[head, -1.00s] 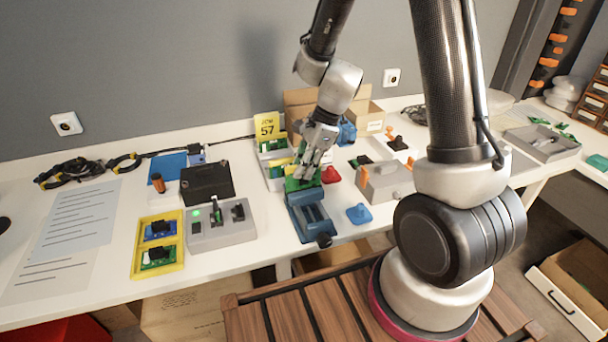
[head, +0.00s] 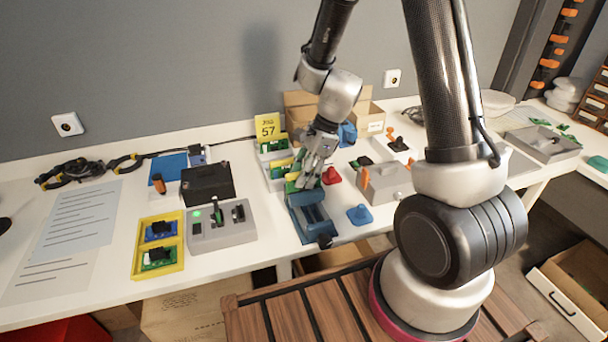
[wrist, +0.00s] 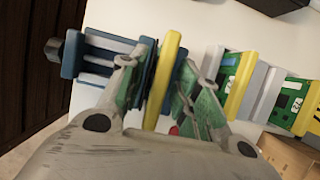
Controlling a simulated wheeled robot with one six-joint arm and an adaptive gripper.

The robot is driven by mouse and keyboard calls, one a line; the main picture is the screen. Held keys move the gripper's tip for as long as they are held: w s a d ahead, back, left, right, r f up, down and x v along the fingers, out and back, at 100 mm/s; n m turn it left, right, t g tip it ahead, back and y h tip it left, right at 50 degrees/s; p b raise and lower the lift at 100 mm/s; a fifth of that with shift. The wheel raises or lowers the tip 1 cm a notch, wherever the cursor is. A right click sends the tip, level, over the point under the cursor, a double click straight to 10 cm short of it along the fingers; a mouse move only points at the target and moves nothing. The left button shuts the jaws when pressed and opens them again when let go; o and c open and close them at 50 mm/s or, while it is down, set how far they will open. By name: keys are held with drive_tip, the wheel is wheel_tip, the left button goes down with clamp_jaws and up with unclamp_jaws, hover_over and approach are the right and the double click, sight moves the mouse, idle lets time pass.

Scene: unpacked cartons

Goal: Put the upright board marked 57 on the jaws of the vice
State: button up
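The blue vice (head: 309,213) stands near the front edge of the table, and it also shows at the left of the wrist view (wrist: 98,62). A yellow-edged piece (wrist: 166,75), seemingly the board, lies at the vice's jaws between my fingers; its number is not readable. My gripper (head: 314,180) is low over the back of the vice. In the wrist view its fingers (wrist: 160,92) straddle the yellow piece, with gaps beside it, so it looks open.
Boards (wrist: 232,72) with yellow strips stand in a rack just behind the vice. A yellow card marked 57 (head: 267,127) stands behind it. A red knob-like piece (head: 331,176), a blue one (head: 359,214) and a grey fixture (head: 385,182) are right; a grey tester (head: 222,233) is left.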

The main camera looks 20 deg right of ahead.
drive_tip(key=v, duration=1.2)
drive_tip(key=s+d+r+n+t+h, duration=0.2)
drive_tip(key=s+d+r+n, duration=0.3)
drive_tip(key=s+r+n, duration=0.2)
drive_tip(key=s+d+r+n+t+h, duration=0.2)
drive_tip(key=s+d+r+n, duration=0.3)
drive_tip(key=s+n, duration=0.6)
drive_tip(key=shift+s+r+h, duration=0.3)
drive_tip(key=shift+s+r, duration=0.2)
drive_tip(key=shift+r, duration=0.45)
